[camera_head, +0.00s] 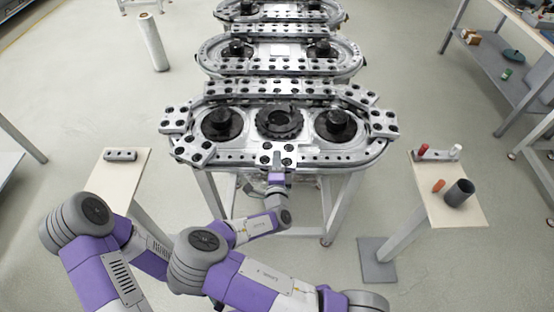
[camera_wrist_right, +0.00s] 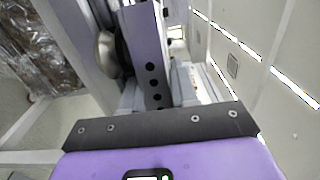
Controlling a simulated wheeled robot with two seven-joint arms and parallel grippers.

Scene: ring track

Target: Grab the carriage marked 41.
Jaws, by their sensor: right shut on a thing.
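The near ring track (camera_head: 340,155) is a silver oval on a metal stand, with flat carriages with black round holes around it. My right gripper (camera_head: 277,174) is at the middle of its front edge, shut on a carriage (camera_head: 277,155) there. The number 41 is too small to read on any carriage. The right wrist view shows a purple bar with dark holes (camera_wrist_right: 152,70) close to the camera, and I cannot make out the fingertips or the held carriage there. My left gripper is not in view.
Two more ring tracks (camera_head: 280,62) stand behind. A small side table (camera_head: 122,172) at the left holds a metal plate. One at the right (camera_head: 450,205) holds a dark cup (camera_head: 459,192) and small red and white items.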

